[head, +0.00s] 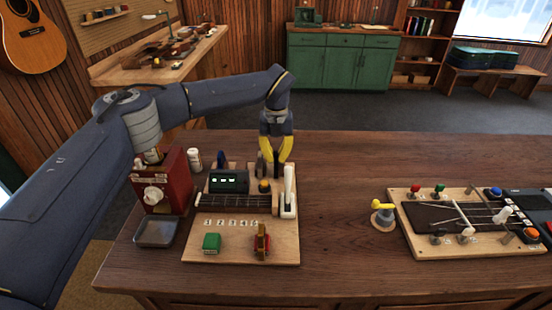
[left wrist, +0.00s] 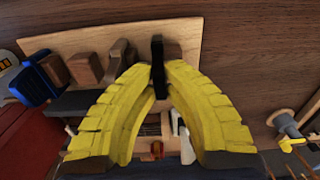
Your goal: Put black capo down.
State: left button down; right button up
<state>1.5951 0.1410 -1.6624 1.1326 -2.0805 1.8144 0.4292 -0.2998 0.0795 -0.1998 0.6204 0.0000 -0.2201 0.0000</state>
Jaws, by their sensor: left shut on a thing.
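My left gripper (head: 276,163) has yellow fingers and points down at the back edge of the left wooden board. It is shut on the black capo (left wrist: 158,68), a narrow dark piece upright between the fingertips in the left wrist view. In the head view the capo is small and partly hidden by the fingers. Its lower end is close to the board (head: 192,252), but I cannot tell whether it touches. Brown wooden blocks (left wrist: 85,68) and a blue piece (left wrist: 38,84) stand along the board's back edge. My right gripper is not in view.
The board carries a dark display box (head: 228,182), a white lever (head: 288,185), a green block (head: 211,243) and a red-and-brown clamp (head: 261,243). A red box (head: 165,183) and grey tray (head: 157,232) stand left. Bare table (head: 340,220) lies right, before a second board (head: 420,246).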

aim_at(276, 154)
pick_arm(q)
notch_tip(276, 154, up, 20)
dwell(0.6)
dwell(0.5)
